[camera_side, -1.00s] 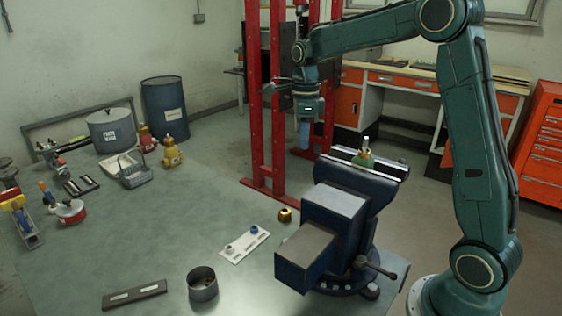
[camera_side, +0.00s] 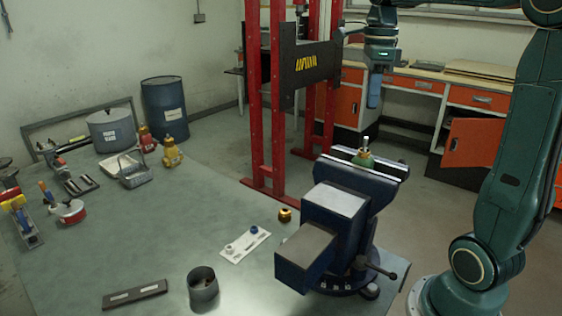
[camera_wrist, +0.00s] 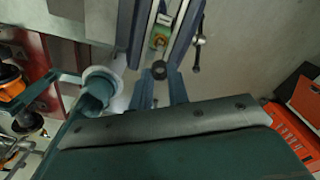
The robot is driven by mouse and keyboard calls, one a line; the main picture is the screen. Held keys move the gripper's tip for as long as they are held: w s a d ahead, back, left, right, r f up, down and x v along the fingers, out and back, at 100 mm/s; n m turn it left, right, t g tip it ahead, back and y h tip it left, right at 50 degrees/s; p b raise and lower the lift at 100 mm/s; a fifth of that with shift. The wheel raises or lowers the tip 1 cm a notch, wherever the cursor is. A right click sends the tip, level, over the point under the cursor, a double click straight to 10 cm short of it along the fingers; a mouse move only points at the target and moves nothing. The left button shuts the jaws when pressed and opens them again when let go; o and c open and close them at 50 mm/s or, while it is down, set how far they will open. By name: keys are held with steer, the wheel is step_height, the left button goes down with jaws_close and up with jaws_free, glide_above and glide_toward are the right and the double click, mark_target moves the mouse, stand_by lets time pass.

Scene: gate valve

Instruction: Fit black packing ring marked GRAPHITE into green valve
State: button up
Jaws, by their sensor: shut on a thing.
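The green valve (camera_side: 364,160) stands clamped between the jaws of the blue bench vise (camera_side: 335,205), with a bright stem rising from it. In the wrist view the valve (camera_wrist: 160,38) shows between the vise jaws. My gripper (camera_side: 374,104) is above the valve and slightly to its right in the side view, with a clear gap of air below it. In the wrist view my gripper (camera_wrist: 160,74) is shut on the black packing ring (camera_wrist: 159,69), held at the fingertips. The ring appears apart from the valve. Its marking is not readable, and I cannot make it out in the side view.
A brass nut (camera_side: 285,215), a white plate (camera_side: 240,249) with small blue-topped parts, a grey cup (camera_side: 203,288) and a dark strip (camera_side: 135,295) lie left of the vise. A red press frame (camera_side: 254,110) stands behind. The air around the valve top looks clear.

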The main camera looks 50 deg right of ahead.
steer(key=shift+f, duration=0.25)
steer(key=shift+f, duration=2.65)
steer(key=shift+f, duration=2.7)
stand_by(0.5)
steer(key=o, duration=0.8)
steer(key=shift+o, duration=0.2)
steer(key=shift+r, duration=0.15)
step_height(320, 180, up, 14)
steer(key=shift+f, duration=0.25)
